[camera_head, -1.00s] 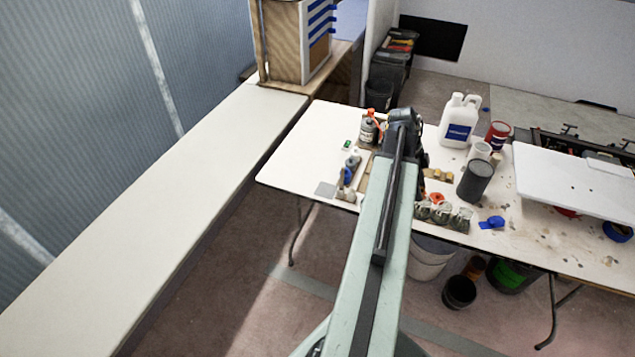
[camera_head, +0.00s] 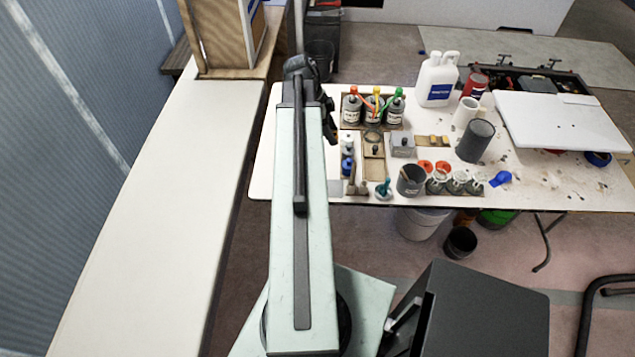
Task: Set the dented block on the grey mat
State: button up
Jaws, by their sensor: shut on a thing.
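My gripper (camera_head: 330,128) hangs at the end of my arm over the left part of the white table, just left of the bottles. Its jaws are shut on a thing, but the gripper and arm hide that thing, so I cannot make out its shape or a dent. The grey mat (camera_head: 335,188) shows as a small grey patch at the table's near left, just right of my arm, which covers part of it. The gripper is farther back than the mat. I cannot pick out the dented block in view.
Several bottles with coloured nozzles (camera_head: 374,108), a grey knobbed block (camera_head: 402,146), small blue-topped items (camera_head: 347,165) and a dark cup (camera_head: 411,180) crowd the table right of the mat. A white jug (camera_head: 437,80) stands behind. A long pale bench (camera_head: 150,220) runs along the left.

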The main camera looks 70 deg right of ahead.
aim_at(333, 188)
jog(key=shift+s, duration=0.3)
jog(key=f+b, duration=2.7)
jog(key=shift+w+d+f, duration=0.1)
jog(key=shift+d+f, duration=0.1)
jog(key=shift+r, duration=0.25)
jog(key=shift+f, duration=0.2)
jog(key=o, duration=1.3)
jog(key=shift+r, duration=0.15)
